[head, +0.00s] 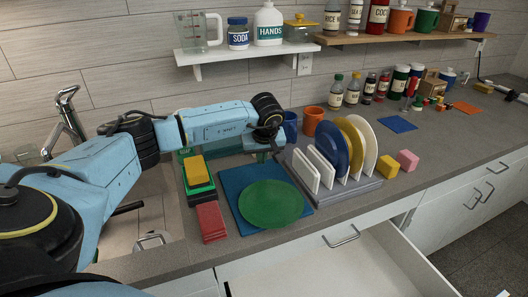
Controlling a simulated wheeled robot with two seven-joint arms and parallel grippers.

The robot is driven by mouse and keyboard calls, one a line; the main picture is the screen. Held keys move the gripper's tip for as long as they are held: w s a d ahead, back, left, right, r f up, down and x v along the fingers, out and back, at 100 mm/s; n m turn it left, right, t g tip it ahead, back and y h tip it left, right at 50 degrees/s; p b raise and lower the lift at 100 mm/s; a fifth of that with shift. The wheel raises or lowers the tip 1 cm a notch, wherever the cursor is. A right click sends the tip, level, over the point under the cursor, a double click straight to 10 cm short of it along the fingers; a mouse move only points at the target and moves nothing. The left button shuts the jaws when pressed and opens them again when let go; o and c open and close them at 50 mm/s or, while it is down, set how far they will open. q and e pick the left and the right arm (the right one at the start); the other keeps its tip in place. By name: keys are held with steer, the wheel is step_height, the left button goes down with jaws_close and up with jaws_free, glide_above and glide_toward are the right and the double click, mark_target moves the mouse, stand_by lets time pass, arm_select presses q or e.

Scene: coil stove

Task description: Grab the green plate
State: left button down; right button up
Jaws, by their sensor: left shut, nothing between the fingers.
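My right gripper is not in view.
A grey rack (355,192) with white, blue and yellow plates stands right of the green plate. Red cloths (211,222) and a yellow sponge (196,170) lie to its left, beside the sink. An open drawer (340,270) juts out below the counter.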

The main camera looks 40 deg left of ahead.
mark_target(260, 173)
arm_select(q)
steer(key=x, duration=0.5)
steer(key=shift+d, duration=0.1)
steer(key=shift+s+d+r+p, duration=0.25)
steer(key=shift+s+d+p, duration=0.3)
steer(key=shift+s+d, duration=0.5)
steer(key=shift+d, duration=0.55)
steer(key=shift+f, duration=0.1)
